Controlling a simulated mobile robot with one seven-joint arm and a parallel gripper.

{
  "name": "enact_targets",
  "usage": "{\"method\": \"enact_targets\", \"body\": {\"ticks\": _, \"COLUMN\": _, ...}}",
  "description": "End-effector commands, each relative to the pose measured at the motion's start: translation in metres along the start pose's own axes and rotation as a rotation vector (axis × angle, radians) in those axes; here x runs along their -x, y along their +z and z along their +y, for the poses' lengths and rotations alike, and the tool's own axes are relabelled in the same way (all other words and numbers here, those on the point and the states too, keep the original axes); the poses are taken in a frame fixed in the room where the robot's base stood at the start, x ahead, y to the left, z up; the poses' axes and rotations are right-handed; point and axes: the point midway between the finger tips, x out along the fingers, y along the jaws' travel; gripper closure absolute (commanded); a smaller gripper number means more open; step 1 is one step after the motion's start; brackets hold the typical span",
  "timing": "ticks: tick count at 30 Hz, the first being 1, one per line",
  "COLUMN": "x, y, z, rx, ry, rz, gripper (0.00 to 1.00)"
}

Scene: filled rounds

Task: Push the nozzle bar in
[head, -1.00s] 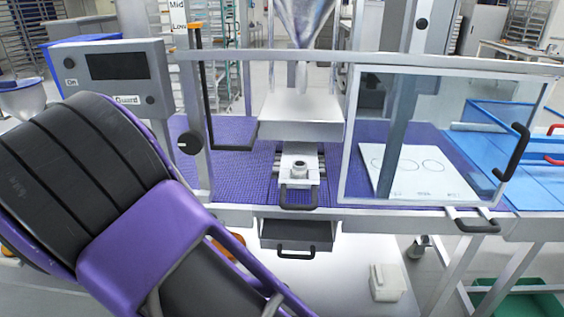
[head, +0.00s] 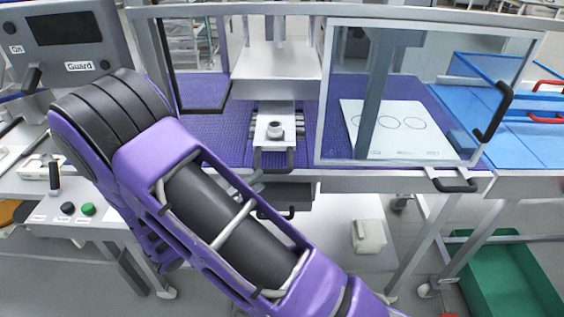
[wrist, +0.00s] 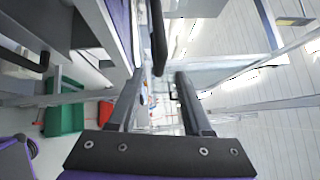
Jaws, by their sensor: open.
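The nozzle bar (head: 274,130) is a pale metal slide with a round nozzle on top and a black loop handle at its front. In the head view it sticks out toward me from the machine's middle, above the purple belt.
A clear guard panel (head: 345,60) with a black handle stands right of the nozzle bar. A grey drawer (head: 290,192) hangs below it. A control box (head: 75,45) is at upper left. Blue trays (head: 520,130) lie right, and a green bin (head: 510,275) is on the floor.

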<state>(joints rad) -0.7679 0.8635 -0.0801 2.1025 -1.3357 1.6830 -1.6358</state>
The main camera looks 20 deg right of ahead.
Motion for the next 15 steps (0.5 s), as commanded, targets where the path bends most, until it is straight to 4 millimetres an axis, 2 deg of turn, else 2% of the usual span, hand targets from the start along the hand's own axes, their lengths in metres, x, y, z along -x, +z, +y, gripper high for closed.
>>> {"method": "enact_targets", "body": {"ticks": 3, "x": -0.027, "y": -0.001, "z": 0.0, "rx": -0.001, "ry": -0.001, "rz": 0.004, "gripper": 0.5}}
{"method": "enact_targets", "body": {"ticks": 9, "x": -0.065, "y": -0.001, "z": -0.001, "rx": -0.001, "ry": -0.001, "rz": 0.004, "gripper": 0.5}}
{"method": "enact_targets", "body": {"ticks": 15, "x": -0.086, "y": 0.0, "z": 0.0, "rx": -0.002, "ry": 0.0, "rz": 0.001, "gripper": 0.5}}
